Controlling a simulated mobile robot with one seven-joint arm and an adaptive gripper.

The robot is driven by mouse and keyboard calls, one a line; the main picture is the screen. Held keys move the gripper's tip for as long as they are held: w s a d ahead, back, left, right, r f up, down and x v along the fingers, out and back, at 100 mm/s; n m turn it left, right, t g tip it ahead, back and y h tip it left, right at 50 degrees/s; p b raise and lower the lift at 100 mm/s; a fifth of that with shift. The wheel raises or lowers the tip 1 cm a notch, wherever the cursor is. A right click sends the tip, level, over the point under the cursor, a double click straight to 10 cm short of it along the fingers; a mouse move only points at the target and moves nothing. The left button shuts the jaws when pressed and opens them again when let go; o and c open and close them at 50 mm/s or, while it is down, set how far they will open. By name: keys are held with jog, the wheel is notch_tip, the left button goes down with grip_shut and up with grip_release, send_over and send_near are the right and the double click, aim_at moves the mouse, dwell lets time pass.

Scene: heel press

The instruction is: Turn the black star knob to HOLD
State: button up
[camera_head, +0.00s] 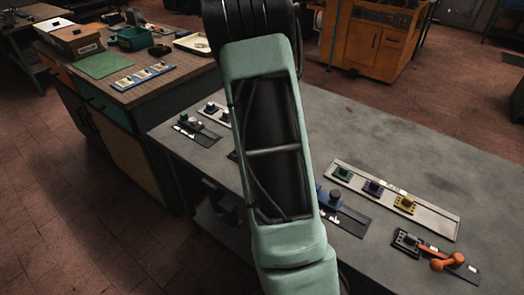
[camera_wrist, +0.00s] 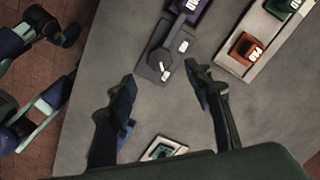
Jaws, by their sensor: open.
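In the wrist view, a dark grey control (camera_wrist: 163,62) on a plate with small white labels lies on the grey bench, just beyond my gripper's fingertips. It may be the black star knob, but its star shape and the wording cannot be read. My gripper (camera_wrist: 161,80) is open, with one finger left and one right of the space below this control, and holds nothing. In the head view my arm hides the gripper. A dark round knob on a blue base (camera_head: 335,196) shows right of the arm there; I cannot tell whether it is the same control.
A pale panel (camera_head: 440,219) carries green, purple and yellow controls. An orange-handled lever (camera_head: 447,262) is at the bench's right. A green control (camera_head: 183,118) sits on the left. In the wrist view, a teal control (camera_wrist: 165,149) lies near my palm and an orange one (camera_wrist: 246,49) at right.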

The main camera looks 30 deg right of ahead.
jog(key=shift+r, duration=2.35)
